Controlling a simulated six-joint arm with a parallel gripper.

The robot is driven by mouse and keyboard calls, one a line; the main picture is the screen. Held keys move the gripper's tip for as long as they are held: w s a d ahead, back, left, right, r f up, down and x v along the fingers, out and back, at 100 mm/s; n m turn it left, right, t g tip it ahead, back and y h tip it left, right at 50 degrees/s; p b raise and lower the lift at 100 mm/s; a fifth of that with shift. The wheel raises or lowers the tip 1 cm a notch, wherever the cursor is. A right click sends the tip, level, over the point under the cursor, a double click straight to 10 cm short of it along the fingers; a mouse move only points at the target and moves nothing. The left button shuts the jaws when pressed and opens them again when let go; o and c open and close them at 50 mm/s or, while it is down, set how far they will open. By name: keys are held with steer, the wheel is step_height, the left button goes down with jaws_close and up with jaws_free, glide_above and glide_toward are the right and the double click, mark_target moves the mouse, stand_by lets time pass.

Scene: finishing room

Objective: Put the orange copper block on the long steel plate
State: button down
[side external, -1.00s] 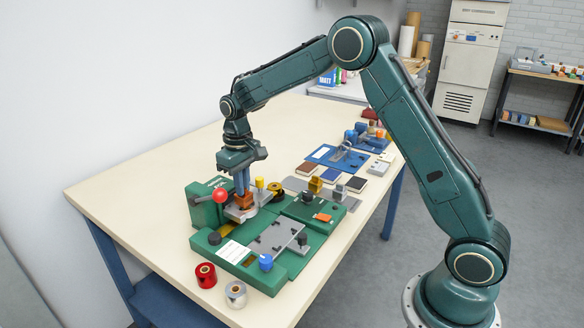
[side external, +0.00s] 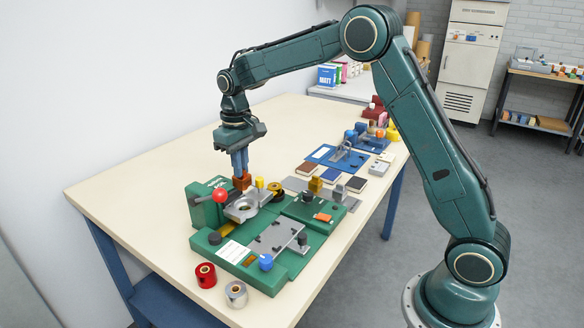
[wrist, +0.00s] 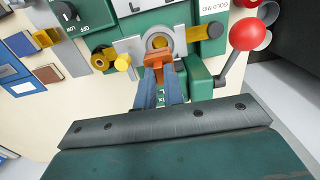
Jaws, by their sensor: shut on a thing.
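My gripper (side external: 241,172) is shut on the orange copper block (side external: 242,181), just above the grey round-holed fixture (side external: 240,212) of the green machine. In the wrist view the block (wrist: 160,62) sits between my fingertips (wrist: 159,78), in front of the fixture's round opening (wrist: 159,43). A long grey steel plate (side external: 350,203) lies on the table to the right, beyond the machine. A gold block (side external: 315,185) and a dark grey-blue block (side external: 338,192) stand on it.
A lever with a red ball (side external: 219,196) stands beside the fixture, close to my gripper. A yellow peg (side external: 259,183) and a yellow roller (side external: 275,190) are nearby. The table's left rear is clear.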

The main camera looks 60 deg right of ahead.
steer(key=shift+r, duration=0.15)
steer(key=w+d+r, duration=0.1)
steer(key=d+r, duration=0.3)
steer(key=d, duration=0.9)
steer(key=w+d+r, duration=0.1)
steer(key=d+r, duration=0.2)
steer(key=d, duration=1)
step_height(320, 180, down, 14)
steer(key=shift+s+a, duration=0.25)
steer(key=shift+f, duration=0.2)
steer(key=shift+f, duration=2.7)
steer(key=shift+f, duration=0.1)
steer(key=c, duration=1.5)
jaws_free()
steer(key=shift+f, duration=0.1)
